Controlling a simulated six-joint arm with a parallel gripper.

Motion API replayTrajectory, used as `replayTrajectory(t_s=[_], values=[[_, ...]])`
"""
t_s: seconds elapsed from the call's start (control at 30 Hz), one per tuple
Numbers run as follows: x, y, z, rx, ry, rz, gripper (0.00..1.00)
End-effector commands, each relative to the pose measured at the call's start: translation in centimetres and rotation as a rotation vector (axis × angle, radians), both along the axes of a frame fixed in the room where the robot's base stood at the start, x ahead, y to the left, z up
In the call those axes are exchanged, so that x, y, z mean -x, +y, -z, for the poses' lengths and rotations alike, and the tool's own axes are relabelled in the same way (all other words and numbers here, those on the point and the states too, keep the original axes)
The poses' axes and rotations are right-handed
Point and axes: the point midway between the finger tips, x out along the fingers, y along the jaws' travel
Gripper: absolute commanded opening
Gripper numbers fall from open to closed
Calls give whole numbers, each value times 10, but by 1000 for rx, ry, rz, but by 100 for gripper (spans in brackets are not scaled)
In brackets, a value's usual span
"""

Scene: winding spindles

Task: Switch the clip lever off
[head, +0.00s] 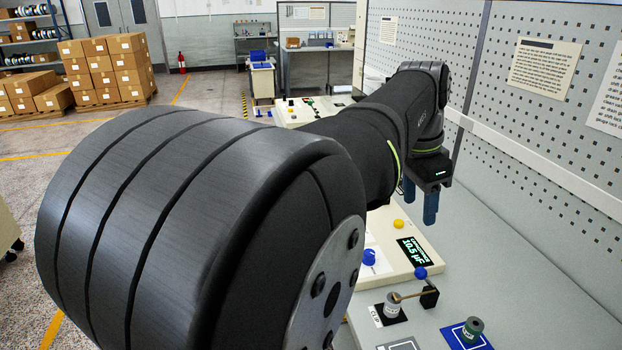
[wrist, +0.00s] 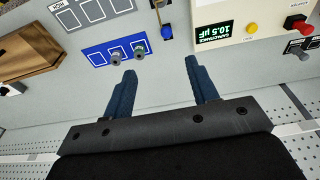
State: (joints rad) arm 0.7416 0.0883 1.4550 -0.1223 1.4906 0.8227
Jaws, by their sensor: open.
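The clip lever has a blue ball knob (head: 421,272) above a small black block (head: 429,297), with a brass bar reaching left to a pale post on a black pad. A "CLIP" label lies beside it. In the wrist view the blue knob (wrist: 167,32) is at the top centre. My gripper (head: 419,206) is open and empty, above the bench and apart from the lever. In the wrist view my gripper's blue fingers (wrist: 161,75) are spread, with the knob ahead of the gap between them. The lever's on or off setting cannot be read.
A cream meter panel (head: 393,250) with a lit display and a blue dial stands behind the lever. A pegboard wall (head: 560,150) borders the bench on the right. A wooden box (wrist: 38,50) is at left in the wrist view.

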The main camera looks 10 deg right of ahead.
Motion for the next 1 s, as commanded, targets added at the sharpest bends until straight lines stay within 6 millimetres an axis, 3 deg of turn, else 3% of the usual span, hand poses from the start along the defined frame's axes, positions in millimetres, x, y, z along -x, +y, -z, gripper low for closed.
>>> replayTrajectory(t_s=[0.03,0.17,0.27,0.4,0.6,0.8,1.0], values=[[-1,1,5,-1,20,-20,43],[-7,6,30,2,131,-151,18],[-14,14,60,5,281,-328,0],[-22,28,103,4,537,-636,0],[-34,49,150,-12,916,-1079,0],[-52,73,185,-46,1318,-1496,0],[-70,96,206,-84,1661,-1788,0]])
